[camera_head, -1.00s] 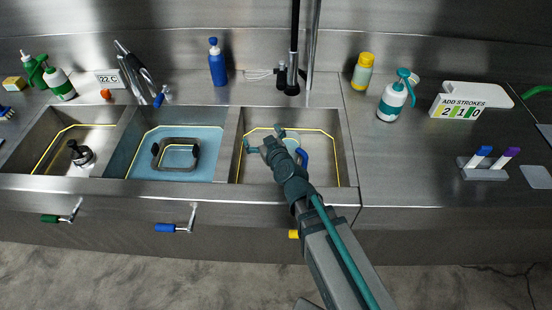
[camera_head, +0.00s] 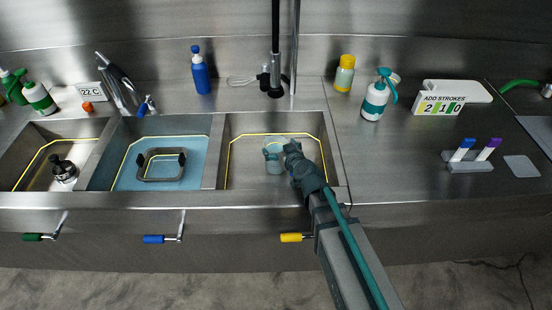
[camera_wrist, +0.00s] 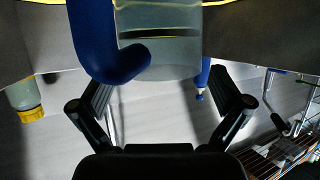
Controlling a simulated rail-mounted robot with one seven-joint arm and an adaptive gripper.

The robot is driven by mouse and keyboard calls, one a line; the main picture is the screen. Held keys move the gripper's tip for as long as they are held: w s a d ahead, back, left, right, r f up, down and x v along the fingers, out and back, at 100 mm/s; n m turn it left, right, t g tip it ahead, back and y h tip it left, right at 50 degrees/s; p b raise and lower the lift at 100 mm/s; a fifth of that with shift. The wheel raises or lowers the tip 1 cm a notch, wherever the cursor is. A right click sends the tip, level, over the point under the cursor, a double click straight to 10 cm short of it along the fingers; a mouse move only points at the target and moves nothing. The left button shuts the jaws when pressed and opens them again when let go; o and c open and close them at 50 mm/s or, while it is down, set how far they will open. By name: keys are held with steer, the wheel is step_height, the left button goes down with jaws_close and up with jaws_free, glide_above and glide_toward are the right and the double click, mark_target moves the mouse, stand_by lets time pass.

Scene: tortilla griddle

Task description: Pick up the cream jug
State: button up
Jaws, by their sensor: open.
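A jug (camera_head: 275,165) with a clear, pale body stands in the right-hand basin (camera_head: 235,175); it is the only jug I see, and it does not look cream-coloured. In the wrist view the jug (camera_wrist: 165,45) shows a thick blue handle at its left. Its upper part is cut off by the frame edge. My gripper (camera_head: 283,153) is inside the basin, close to the jug, and partly covers it in the head view. In the wrist view my gripper (camera_wrist: 160,88) is open, fingers spread, with the jug just ahead between them. I cannot tell whether they touch.
Basin walls surround the gripper. The middle basin (camera_head: 207,160) holds a dark-framed item (camera_head: 160,178); the left basin holds a black-topped object (camera_head: 64,170). A vertical pipe (camera_head: 275,45) rises behind.

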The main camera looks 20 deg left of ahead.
steer(key=shift+p+x, duration=0.3)
steer(key=shift+x, duration=0.95)
steer(key=shift+c, duration=0.3)
steer(key=shift+r, duration=0.1)
steer(key=c, duration=1.5)
steer(key=shift+c, duration=0.2)
